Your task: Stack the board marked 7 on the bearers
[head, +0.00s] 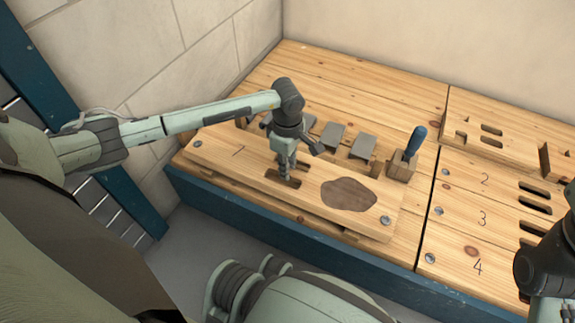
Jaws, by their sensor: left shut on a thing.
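My left gripper (287,178) points down at the board's slot and is shut on the board there. The fingertips are partly hidden in the slot. Darker wood shows under the board's near edge; I cannot tell whether it is bearers or another board. Only a dark part of my right arm shows at the right edge.
Several grey blocks (362,146) stand behind the board. A wooden block with a blue handle (414,143) is close to its right end. A wall bounds the bench's back and left.

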